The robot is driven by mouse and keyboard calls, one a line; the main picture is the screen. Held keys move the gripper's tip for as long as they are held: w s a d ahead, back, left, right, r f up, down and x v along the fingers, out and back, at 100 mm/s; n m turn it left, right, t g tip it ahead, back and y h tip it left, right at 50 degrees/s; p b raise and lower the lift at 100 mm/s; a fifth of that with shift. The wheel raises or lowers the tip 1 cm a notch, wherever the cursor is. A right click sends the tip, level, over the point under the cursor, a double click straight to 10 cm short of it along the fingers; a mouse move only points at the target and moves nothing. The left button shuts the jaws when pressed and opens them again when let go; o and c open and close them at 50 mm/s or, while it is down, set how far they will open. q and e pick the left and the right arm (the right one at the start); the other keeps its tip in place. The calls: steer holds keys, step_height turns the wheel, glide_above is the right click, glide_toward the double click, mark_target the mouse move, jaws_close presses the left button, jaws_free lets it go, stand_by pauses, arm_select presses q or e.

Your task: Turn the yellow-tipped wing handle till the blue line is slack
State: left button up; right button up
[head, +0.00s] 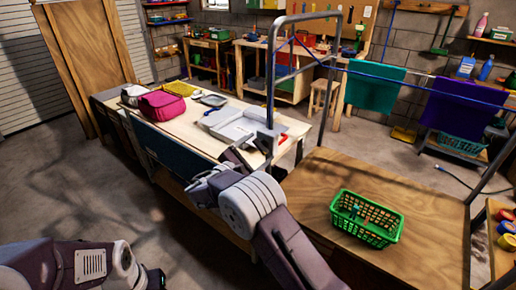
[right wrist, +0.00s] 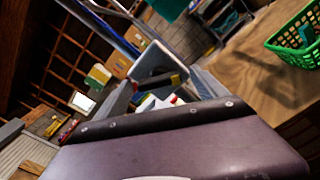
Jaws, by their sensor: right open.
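The blue line (head: 420,87) runs from the top of a grey metal post frame (head: 271,80) out to the right and looks fairly straight. A teal cloth (head: 375,89) and a purple cloth (head: 465,112) hang along it. My right gripper (head: 250,153) is open beside the lower part of the post. In the right wrist view the yellow-tipped wing handle (right wrist: 177,79) shows just ahead, between the spread fingers (right wrist: 165,92) in the picture; I cannot tell whether they touch it. In the head view the gripper and post hide the handle. My left arm is at the lower left, its gripper out of frame.
A green basket (head: 367,218) stands on the wooden table (head: 325,180) at the right; it also shows in the wrist view (right wrist: 297,38). A pale workbench (head: 185,120) holds a magenta bag (head: 162,105) and grey trays. Floor at the left is clear.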

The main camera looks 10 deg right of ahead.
steer(key=shift+w, duration=0.2)
steer(key=c, duration=1.4)
steer(key=shift+o, duration=0.2)
steer(key=shift+r+n+p, duration=0.15)
steer(key=shift+n+p, duration=0.25)
steer(key=shift+p, duration=0.05)
steer(key=shift+n, duration=0.3)
steer(key=shift+f, duration=0.2)
steer(key=o, duration=1.4)
steer(key=shift+c, duration=0.2)
